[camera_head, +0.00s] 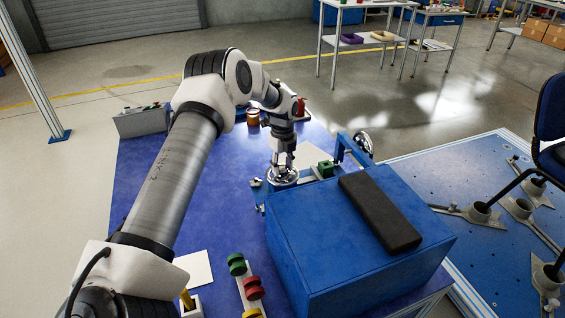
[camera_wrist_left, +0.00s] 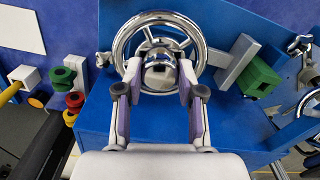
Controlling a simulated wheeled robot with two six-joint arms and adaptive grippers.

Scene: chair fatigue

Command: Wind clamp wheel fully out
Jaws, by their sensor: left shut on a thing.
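The clamp wheel (camera_wrist_left: 119,47) is a chromed handwheel with spokes and a hub, on the blue fixture (camera_wrist_left: 105,100). In the head view the wheel (camera_head: 283,176) shows at the far left side of the blue box (camera_head: 330,240). My left gripper (camera_wrist_left: 159,75) reaches over the wheel from above, one finger on each side of its hub, and is shut on it. In the head view my left gripper (camera_head: 283,160) hides part of the wheel. My right gripper is not in view.
A black pad (camera_head: 380,212) lies on the blue box. A green block (camera_head: 325,169) sits beside the wheel, and a second chromed wheel (camera_head: 363,143) is farther right. A stand of coloured knobs (camera_head: 252,287) is at the front. Bare blue table (camera_head: 235,205) lies left of the fixture.

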